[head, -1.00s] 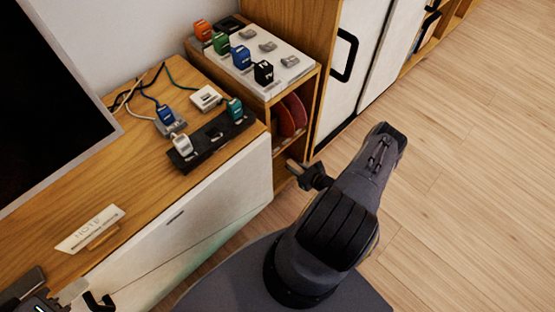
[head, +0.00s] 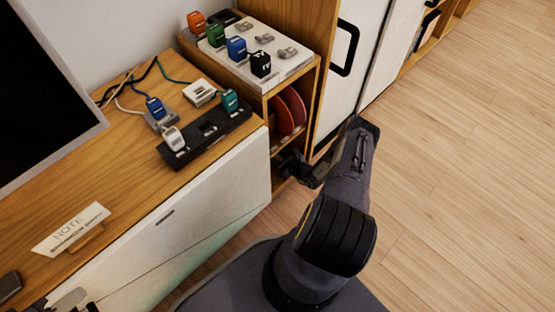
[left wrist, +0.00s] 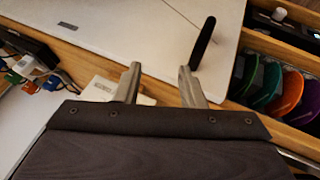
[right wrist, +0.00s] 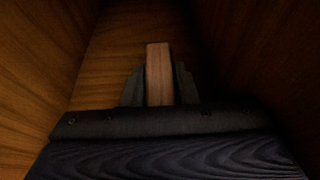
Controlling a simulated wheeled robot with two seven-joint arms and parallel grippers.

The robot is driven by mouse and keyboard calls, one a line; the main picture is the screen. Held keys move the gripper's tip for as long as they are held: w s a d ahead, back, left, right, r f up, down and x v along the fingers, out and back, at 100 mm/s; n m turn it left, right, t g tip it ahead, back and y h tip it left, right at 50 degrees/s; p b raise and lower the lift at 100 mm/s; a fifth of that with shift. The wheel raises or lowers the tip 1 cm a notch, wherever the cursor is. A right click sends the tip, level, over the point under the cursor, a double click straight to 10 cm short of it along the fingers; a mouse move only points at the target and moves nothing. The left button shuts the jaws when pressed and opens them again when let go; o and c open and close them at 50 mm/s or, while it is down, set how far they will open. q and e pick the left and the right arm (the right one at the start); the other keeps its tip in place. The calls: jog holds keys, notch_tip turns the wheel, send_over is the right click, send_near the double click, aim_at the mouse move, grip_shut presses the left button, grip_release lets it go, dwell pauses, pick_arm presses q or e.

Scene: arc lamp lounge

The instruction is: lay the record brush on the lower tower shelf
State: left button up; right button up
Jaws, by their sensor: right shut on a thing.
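The record brush (right wrist: 158,62), a narrow reddish-brown wooden block, stands out between the fingers of my right gripper (right wrist: 158,85) in the right wrist view. The gripper is shut on it. Wooden walls surround both, inside the dark lower compartment of the shelf tower (head: 317,85). In the head view my right gripper (head: 290,164) reaches into that lower opening, below the red discs; the brush is hidden there. I cannot tell whether the brush touches the lower shelf (right wrist: 120,32). My left gripper (left wrist: 160,68) is open and empty, over the low cabinet.
Red records (head: 289,110) stand in the compartment above. Coloured plugs sit on a white panel (head: 285,55) on the tower top. A black power strip (head: 207,136), cables and a note card (head: 70,228) lie on the cabinet. The floor at right is clear.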

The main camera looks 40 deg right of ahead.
jog(key=shift+f, duration=0.25)
jog(key=o, duration=1)
jog(key=shift+r, duration=0.1)
jog(key=shift+r, duration=0.25)
jog(key=shift+s+r, duration=0.15)
jog(key=shift+s, duration=0.15)
jog(key=a+p+v, duration=0.1)
jog(key=p+v, duration=0.3)
jog(key=v, duration=0.7)
jog(key=shift+s+d, duration=0.2)
jog(key=shift+d, duration=0.3)
